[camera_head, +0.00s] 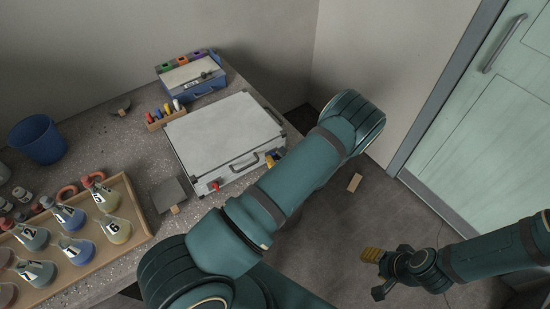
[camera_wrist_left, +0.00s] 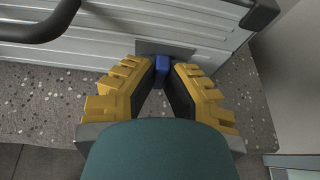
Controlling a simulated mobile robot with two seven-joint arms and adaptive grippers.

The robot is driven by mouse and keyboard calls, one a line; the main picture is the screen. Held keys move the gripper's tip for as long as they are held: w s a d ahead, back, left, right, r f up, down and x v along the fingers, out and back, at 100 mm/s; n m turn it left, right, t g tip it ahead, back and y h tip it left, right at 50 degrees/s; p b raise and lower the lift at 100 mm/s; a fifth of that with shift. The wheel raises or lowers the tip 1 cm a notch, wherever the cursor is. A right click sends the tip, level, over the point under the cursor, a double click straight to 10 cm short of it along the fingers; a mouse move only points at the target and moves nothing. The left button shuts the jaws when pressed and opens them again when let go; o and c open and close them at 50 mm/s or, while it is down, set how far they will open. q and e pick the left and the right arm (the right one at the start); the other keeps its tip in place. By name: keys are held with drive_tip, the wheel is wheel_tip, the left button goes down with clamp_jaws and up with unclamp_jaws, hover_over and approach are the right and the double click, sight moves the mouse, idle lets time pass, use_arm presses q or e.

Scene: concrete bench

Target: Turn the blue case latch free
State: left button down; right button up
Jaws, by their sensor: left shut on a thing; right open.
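The silver case (camera_head: 222,138) lies closed on the bench, with a dark handle (camera_head: 245,163) on its front side. A red latch (camera_head: 215,187) is at the front left. The blue latch (camera_wrist_left: 162,62) shows in the left wrist view on the case's ribbed side, in front of a dark plate. My left gripper (camera_head: 273,157) is at the right end of that side. Its yellow fingers (camera_wrist_left: 166,80) are shut on the blue latch, one on each side. The latch is mostly hidden in the head view. My right gripper (camera_head: 376,272) is open and empty over the floor.
A pen block (camera_head: 166,121) and a blue box (camera_head: 192,88) stand behind the case. A dark square plate (camera_head: 168,194) lies left of it. A wooden tray (camera_head: 133,198) of flasks and a blue bin (camera_head: 38,140) are further left. My left arm spans the bench's front edge.

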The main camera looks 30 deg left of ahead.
use_arm(q)
drive_tip(key=shift+f, duration=0.1)
idle(0.5)
drive_tip(key=c, duration=1.3)
unclamp_jaws()
drive_tip(key=shift+s+d+r, duration=0.15)
drive_tip(key=shift+d+r, duration=0.1)
drive_tip(key=shift+d, duration=0.25)
drive_tip(key=v, duration=1)
drive_tip(key=shift+d+r, duration=0.2)
drive_tip(key=shift+d, duration=0.15)
drive_tip(key=shift+s, duration=0.15)
